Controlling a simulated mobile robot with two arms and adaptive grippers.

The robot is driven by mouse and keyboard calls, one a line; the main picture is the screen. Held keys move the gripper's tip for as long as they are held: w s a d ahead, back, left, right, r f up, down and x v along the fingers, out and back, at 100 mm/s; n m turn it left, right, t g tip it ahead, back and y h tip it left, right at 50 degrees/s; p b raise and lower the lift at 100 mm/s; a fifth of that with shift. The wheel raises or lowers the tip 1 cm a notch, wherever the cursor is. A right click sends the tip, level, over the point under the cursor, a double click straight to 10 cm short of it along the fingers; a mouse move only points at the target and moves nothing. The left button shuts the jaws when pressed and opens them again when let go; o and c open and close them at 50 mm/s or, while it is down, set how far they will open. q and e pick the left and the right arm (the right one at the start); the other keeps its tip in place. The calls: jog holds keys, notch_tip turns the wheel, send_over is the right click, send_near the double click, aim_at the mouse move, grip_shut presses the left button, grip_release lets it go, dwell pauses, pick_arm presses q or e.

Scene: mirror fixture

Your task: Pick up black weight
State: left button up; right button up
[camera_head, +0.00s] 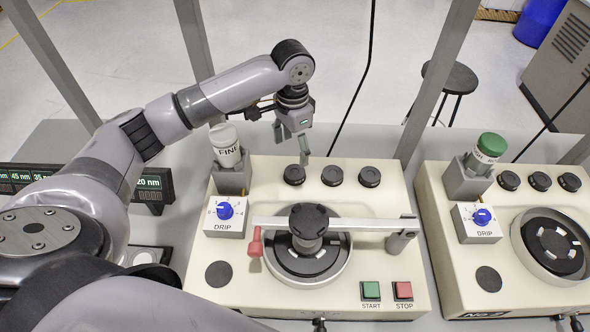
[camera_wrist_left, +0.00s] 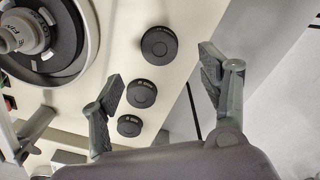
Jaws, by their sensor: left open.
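Three round black weights stand in a row along the back of the cream machine (camera_head: 233,272): a left one (camera_head: 294,175), a middle one (camera_head: 332,176) and a right one (camera_head: 370,177). My left gripper (camera_head: 292,146) is open and empty, pointing down just behind and above the left weight, apart from it. My right gripper is not in view.
A polishing plate with a black-knobbed arm (camera_head: 308,222) and red handle (camera_head: 254,244) sits in front of the weights. A white bottle (camera_head: 226,150) stands in a holder left of them. A second machine (camera_head: 445,260) with similar weights (camera_head: 540,181) is at right.

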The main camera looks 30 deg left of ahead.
aim_at(295, 172)
pick_arm(q)
notch_tip(295, 172, down, 3)
jog(key=shift+w+r, duration=0.1)
jog(key=shift+w, duration=0.05)
jog(key=shift+f+p, duration=0.3)
jog(key=shift+f, duration=0.55)
notch_tip(295, 172, down, 4)
jog(key=shift+d+r+p, duration=0.15)
jog(key=shift+p, duration=0.8)
jog(key=shift+f, duration=0.45)
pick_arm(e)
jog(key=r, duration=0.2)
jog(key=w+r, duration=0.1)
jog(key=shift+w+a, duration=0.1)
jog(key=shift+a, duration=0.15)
pick_arm(q)
jog(key=shift+r, duration=0.1)
jog(key=c, duration=1.3)
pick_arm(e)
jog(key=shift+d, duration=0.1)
